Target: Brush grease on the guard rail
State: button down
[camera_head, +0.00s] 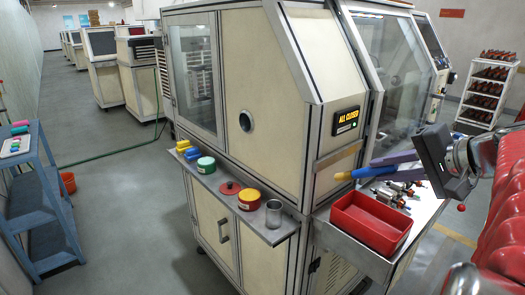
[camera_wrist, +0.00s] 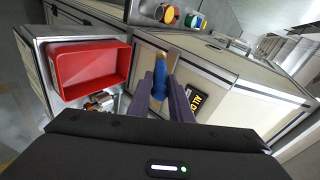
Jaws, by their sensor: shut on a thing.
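My gripper (camera_head: 372,167), with purple fingers, is shut on a brush (camera_head: 366,173) with a blue handle and a yellowish tip. The brush points left, its tip close to the machine's corner panel. A tan bar (camera_head: 338,156), which looks like the guard rail, slants across that panel just above the tip in the head view. In the wrist view my gripper (camera_wrist: 162,88) holds the blue handle (camera_wrist: 160,74) upright in the picture, with the tan bar (camera_wrist: 174,62) right behind it. I cannot tell whether the tip touches the bar. No grease can be made out on it.
A red tray (camera_head: 371,222) stands on a side shelf below the brush, beside several metal parts (camera_head: 392,194). A narrow ledge (camera_head: 225,194) carries green, red and yellow tins and a clear cup (camera_head: 273,213).

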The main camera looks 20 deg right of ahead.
jog(key=shift+s, duration=0.2)
jog(key=shift+s+d, duration=0.25)
jog(key=shift+s, duration=0.45)
jog(key=shift+s+d, duration=0.25)
jog(key=shift+s, duration=0.4)
jog(key=shift+w, duration=0.1)
jog(key=shift+w+a, duration=0.45)
jog(key=shift+w, duration=0.7)
jog(key=shift+w+a, duration=0.4)
jog(key=shift+w, duration=0.75)
jog(key=shift+w+a, duration=0.45)
jog(key=shift+w, duration=0.7)
jog(key=shift+w+a, duration=0.25)
jog(key=shift+w, duration=0.45)
jog(key=shift+w+d, duration=0.25)
jog(key=shift+d, duration=0.55)
jog(key=shift+w+d, duration=0.2)
jog(key=shift+d, duration=0.6)
jog(key=shift+d, duration=0.1)
